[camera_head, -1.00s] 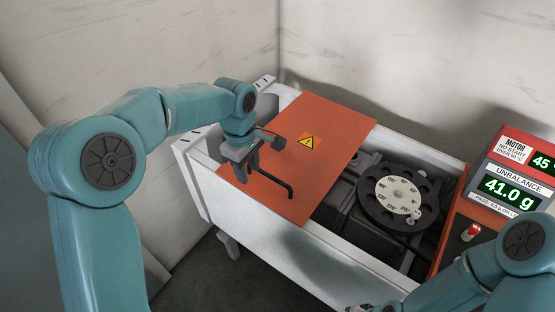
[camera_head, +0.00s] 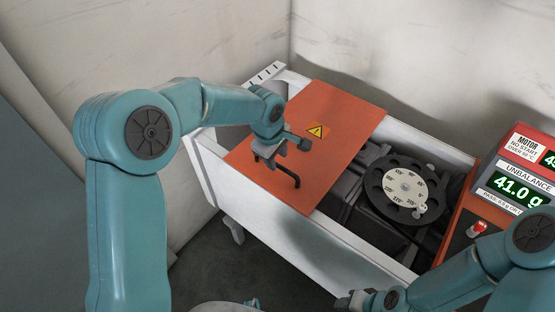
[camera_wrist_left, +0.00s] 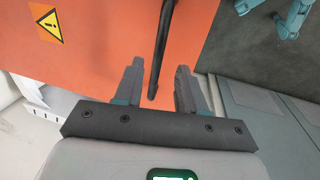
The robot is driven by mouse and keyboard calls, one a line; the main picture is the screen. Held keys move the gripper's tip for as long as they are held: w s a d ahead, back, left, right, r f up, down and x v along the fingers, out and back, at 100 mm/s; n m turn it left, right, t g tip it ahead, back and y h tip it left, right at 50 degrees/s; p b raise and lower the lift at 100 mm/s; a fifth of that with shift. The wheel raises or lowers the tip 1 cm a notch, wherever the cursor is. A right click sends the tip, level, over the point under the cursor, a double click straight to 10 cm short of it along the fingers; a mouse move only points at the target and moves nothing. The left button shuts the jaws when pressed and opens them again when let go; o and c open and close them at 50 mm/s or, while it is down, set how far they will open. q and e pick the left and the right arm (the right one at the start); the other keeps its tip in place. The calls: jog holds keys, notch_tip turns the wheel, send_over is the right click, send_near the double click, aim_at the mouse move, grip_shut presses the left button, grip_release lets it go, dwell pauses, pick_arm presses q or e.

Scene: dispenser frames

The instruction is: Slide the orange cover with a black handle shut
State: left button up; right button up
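The orange cover (camera_head: 335,105) lies across the left and middle part of the white box, with a yellow warning sign (camera_head: 318,131) on it. To its right the box is uncovered, showing the dial. The black handle (camera_head: 290,177) stands on the cover, partly hidden by my left gripper (camera_head: 279,152). In the left wrist view, my left gripper (camera_wrist_left: 159,85) is open. The handle (camera_wrist_left: 161,50) reaches in between its fingers, with gaps on both sides. My right gripper (camera_head: 366,302) is at the bottom edge, partly cut off, and its opening is unclear.
A black rotor with a white dial (camera_head: 403,187) sits in the uncovered part of the white box (camera_head: 290,250). A panel with an unbalance display (camera_head: 520,188) and a red switch (camera_head: 478,227) stands at the right. Walls rise close behind.

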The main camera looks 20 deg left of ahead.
aim_at(279, 165)
pick_arm(q)
jog(key=f, duration=0.2)
jog(key=shift+w+f, duration=0.35)
jog(key=shift+f, duration=0.35)
jog(key=shift+d, duration=0.1)
jog(key=shift+w, duration=0.1)
grip_shut()
jog(key=shift+f, duration=0.1)
